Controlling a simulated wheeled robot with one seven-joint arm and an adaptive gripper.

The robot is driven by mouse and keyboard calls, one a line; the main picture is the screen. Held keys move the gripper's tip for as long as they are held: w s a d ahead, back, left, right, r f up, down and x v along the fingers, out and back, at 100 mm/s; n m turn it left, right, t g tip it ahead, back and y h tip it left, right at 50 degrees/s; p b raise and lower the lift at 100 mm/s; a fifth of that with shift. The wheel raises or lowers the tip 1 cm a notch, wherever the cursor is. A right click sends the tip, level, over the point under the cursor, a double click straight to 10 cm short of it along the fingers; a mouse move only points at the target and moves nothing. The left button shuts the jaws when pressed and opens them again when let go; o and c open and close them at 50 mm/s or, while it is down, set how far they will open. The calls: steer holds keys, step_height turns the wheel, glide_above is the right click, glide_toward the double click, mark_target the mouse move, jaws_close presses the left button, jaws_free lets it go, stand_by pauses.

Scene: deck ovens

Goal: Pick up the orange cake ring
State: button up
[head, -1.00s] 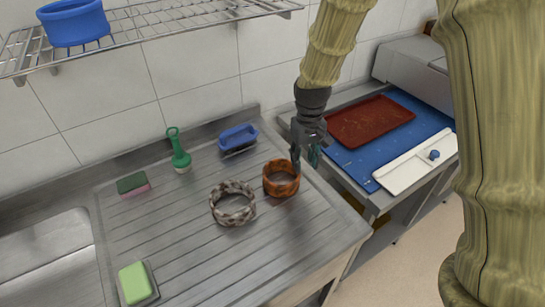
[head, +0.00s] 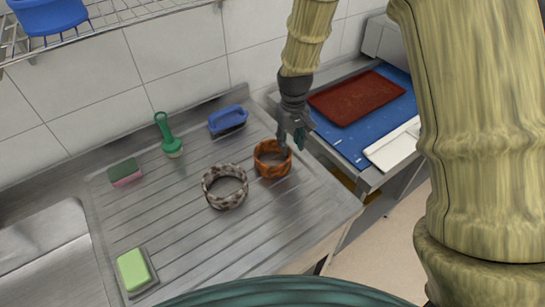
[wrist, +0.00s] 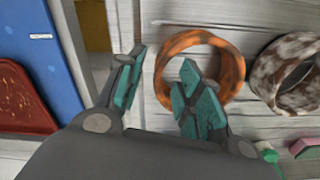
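The orange cake ring (head: 273,170) stands on the grooved steel drainboard, right of a mottled grey-white ring (head: 226,200). My gripper (head: 291,143) is at the orange ring's right side, pointing down. In the wrist view my gripper (wrist: 163,58) is open. One teal finger lies outside the orange ring (wrist: 237,70), and the other overlaps its opening. The ring's near wall shows between the fingers, with a gap to the outer finger. Whether the inner finger touches the ring I cannot tell. The mottled ring (wrist: 293,100) is at the right of that view.
A blue-handled brush (head: 227,120), a green-handled tool (head: 168,137), a sponge (head: 124,173) and a green block (head: 133,270) lie on the drainboard. A blue mat (head: 350,145) with a red tray (head: 356,97) is at right. A wire shelf (head: 130,22) hangs above.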

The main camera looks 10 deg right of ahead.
mark_target(289, 148)
steer(key=shift+s+f, duration=0.1)
steer(key=shift+w+a+f+p, duration=0.1)
steer(key=shift+w+f+p, duration=0.15)
steer(key=shift+f+p, duration=0.3)
steer(key=shift+w+f+p, duration=0.2)
steer(key=shift+f+p, duration=0.1)
steer(key=shift+f, duration=0.4)
steer(key=shift+s+f+p, duration=0.15)
steer(key=shift+f+p, duration=0.15)
steer(key=shift+f, duration=1.05)
steer(key=shift+r, duration=0.1)
steer(key=shift+c, duration=0.4)
jaws_close()
